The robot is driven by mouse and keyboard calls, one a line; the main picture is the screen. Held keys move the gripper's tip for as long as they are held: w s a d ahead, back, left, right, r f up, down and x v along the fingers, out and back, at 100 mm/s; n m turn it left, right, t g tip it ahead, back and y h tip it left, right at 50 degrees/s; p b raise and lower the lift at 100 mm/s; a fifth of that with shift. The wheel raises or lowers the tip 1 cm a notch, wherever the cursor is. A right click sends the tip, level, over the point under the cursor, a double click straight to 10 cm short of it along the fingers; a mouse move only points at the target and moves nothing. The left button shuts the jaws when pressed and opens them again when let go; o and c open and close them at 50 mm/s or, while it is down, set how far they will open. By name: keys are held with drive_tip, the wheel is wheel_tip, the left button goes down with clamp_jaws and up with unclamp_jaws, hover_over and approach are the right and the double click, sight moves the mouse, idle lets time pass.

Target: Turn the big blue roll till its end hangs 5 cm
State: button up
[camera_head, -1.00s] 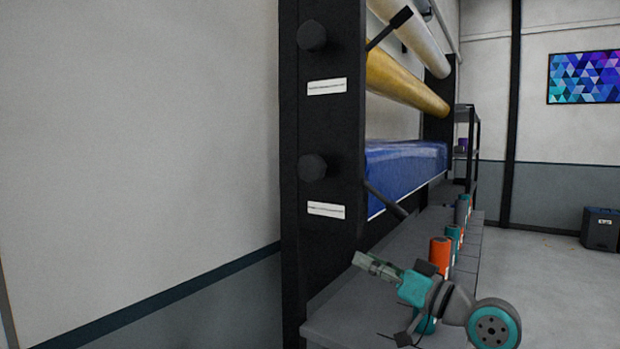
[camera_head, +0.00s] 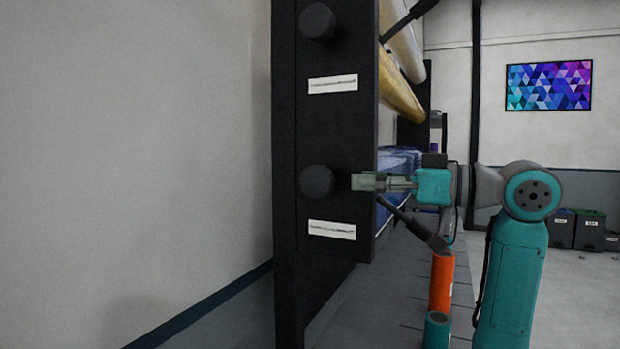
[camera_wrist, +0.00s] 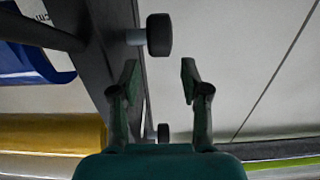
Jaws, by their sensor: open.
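The big blue roll (camera_head: 398,160) lies in a dark rack; its near end is partly hidden behind the rack's end post (camera_head: 325,130) and my arm. A dark lower knob (camera_head: 317,181) sticks out of that post at the blue roll's level. My gripper (camera_head: 356,182) is open and empty, at about the knob's height and just right of it in the head view. In the wrist view, the fingers (camera_wrist: 160,82) are spread, with the knob (camera_wrist: 159,35) above the gap between them, apart from both. The blue roll (camera_wrist: 22,65) shows at upper left. Its hanging end cannot be made out.
An upper knob (camera_head: 317,20) and a gold roll (camera_head: 397,92) sit higher on the rack. A diagonal dark bar (camera_head: 408,220) juts from the post near my arm. Orange and teal cylinders (camera_head: 441,282) stand below.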

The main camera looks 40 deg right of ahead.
sight(317, 178)
drive_tip(key=x, duration=1)
drive_tip(key=shift+f, duration=0.1)
clamp_jaws()
